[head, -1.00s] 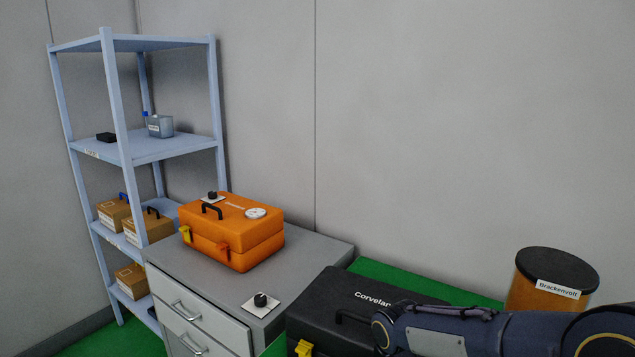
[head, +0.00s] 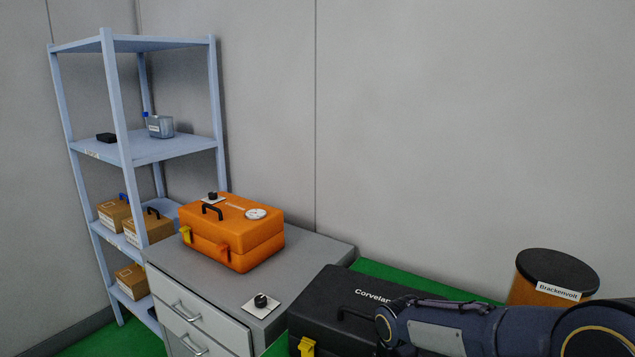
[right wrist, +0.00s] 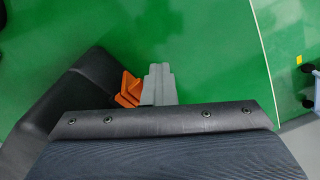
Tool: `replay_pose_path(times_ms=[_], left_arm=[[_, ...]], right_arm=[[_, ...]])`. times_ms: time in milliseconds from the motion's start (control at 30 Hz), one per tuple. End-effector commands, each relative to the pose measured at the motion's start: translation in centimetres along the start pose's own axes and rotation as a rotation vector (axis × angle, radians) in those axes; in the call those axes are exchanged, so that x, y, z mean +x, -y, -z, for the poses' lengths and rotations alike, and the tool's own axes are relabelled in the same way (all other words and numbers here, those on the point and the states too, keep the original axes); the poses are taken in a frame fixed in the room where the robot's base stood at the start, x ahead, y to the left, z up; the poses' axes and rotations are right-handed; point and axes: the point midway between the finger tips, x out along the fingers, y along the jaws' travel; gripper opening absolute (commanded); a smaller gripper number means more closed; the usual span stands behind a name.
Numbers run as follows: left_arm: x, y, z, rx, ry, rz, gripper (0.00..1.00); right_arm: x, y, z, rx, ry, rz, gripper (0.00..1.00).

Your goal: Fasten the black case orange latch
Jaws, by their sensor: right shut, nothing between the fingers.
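The black case (head: 335,302) with white lettering and a black handle stands at the bottom of the head view, partly cut off and partly behind my right arm. A yellow latch (head: 306,347) shows on its front at the lower edge. In the right wrist view the case (right wrist: 68,100) lies at the left, and an orange latch (right wrist: 129,90) sticks out from its side. My right gripper (right wrist: 159,72) is shut and empty, its grey fingers just right of the orange latch. I cannot tell whether they touch. My left gripper is in neither view.
An orange case (head: 235,232) sits on a grey drawer cabinet (head: 300,262) beside a small black knob on a white plate (head: 261,302). A blue-grey shelf (head: 160,148) stands at the left. A labelled drum (head: 554,278) stands at the right on green floor.

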Motion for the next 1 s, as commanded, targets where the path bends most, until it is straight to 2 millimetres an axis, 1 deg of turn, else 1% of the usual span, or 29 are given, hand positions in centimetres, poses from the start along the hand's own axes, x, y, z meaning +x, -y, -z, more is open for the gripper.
replay_pose_path(times_ms=[33,133,800,1000], left_arm=[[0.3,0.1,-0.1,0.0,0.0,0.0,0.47],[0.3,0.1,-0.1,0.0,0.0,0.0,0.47],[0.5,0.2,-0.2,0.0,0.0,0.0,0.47],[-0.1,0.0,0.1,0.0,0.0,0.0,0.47]], right_arm=[[1.1,-1.1,0.0,0.012,0.002,-0.016,0.0],[1.1,-1.1,-0.1,0.012,0.002,-0.016,0.0],[1.0,1.3,-1.7,0.014,0.002,-0.016,0.0],[0.2,1.4,-1.8,0.015,0.003,-0.015,0.0]])
